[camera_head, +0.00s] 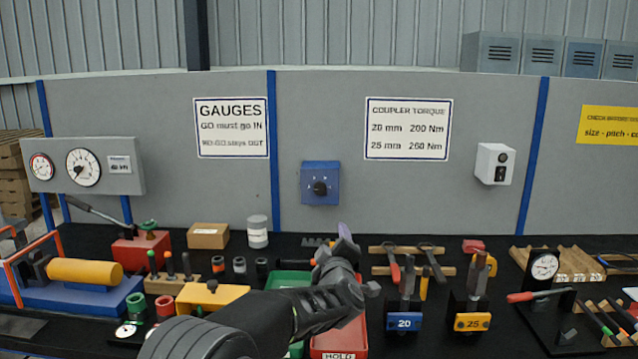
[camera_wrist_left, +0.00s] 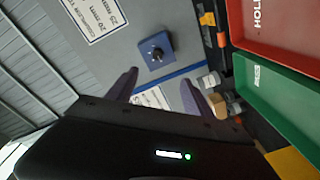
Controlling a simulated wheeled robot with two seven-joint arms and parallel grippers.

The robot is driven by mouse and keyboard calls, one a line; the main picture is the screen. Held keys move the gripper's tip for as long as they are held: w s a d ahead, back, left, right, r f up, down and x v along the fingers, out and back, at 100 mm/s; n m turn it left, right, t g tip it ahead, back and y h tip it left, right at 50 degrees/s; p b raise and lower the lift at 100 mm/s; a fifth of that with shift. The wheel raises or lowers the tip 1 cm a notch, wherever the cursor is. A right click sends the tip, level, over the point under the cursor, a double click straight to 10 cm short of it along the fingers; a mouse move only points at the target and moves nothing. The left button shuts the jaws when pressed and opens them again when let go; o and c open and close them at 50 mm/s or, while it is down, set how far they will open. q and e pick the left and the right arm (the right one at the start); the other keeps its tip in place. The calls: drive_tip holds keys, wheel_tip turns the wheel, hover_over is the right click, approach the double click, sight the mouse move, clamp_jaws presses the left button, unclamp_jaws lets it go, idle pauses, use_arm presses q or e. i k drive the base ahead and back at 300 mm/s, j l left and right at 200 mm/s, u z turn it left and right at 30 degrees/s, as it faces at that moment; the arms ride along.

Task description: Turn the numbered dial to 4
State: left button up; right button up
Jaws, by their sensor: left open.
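The numbered dial is a blue square box (camera_head: 313,196) with a black knob (camera_head: 320,188), mounted on the grey back panel. Small pale marks surround the knob but are too small to read. In the left wrist view the blue box (camera_wrist_left: 146,59) and its knob (camera_wrist_left: 157,53) show beyond the fingertips. My left gripper (camera_head: 345,238) is below and slightly right of the dial in the head view, apart from it. In the left wrist view its two purple fingers (camera_wrist_left: 158,84) stand spread with nothing between them. My right gripper is not seen.
The bench below is crowded. A red tray (camera_head: 340,345) and a green tray (camera_head: 287,279) lie under my left arm. A white can (camera_head: 257,232) and a cardboard box (camera_head: 208,236) stand left of the dial. The panel around the dial is clear.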

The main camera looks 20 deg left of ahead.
sight(320, 187)
drive_tip(key=i+j, duration=0.75)
drive_tip(key=i, duration=0.25)
